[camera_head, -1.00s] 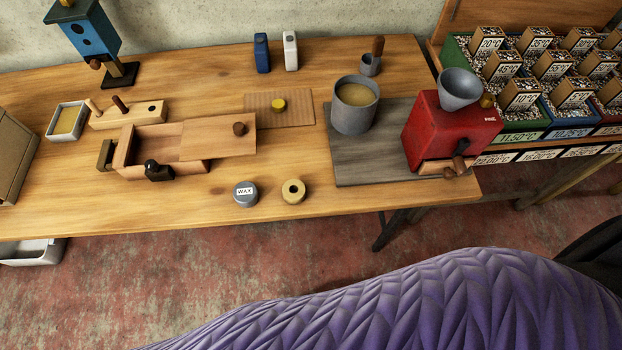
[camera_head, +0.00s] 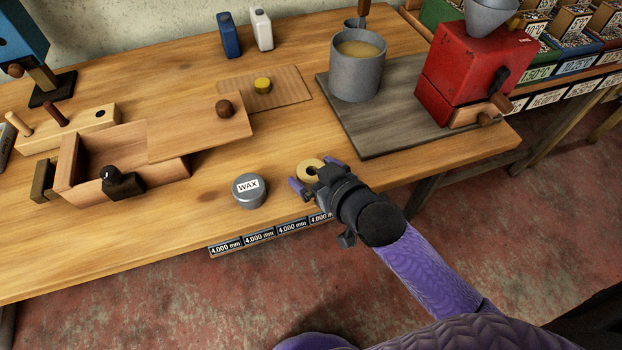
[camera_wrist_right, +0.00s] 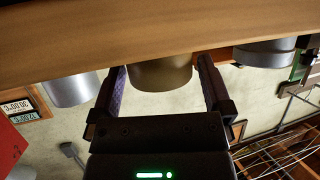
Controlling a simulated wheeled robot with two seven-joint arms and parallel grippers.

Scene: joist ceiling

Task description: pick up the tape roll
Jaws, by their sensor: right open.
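The tape roll (camera_head: 302,174) is a small tan ring lying flat on the wooden bench near its front edge. My right gripper (camera_head: 314,174) is open with its purple fingers on either side of the roll. In the right wrist view, which is upside down, the roll (camera_wrist_right: 160,74) shows as a dark tan cylinder between the two open fingers (camera_wrist_right: 165,88). I cannot tell whether either finger touches it. Part of the roll is hidden by the gripper in the head view. My left gripper is not in view.
A grey wax tin (camera_head: 249,191) stands close to the left of the roll. A wooden box (camera_head: 125,165) with a sliding lid is farther left. A grey board (camera_head: 400,130) carries a pot (camera_head: 357,75) and a red grinder (camera_head: 470,62) at the right.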

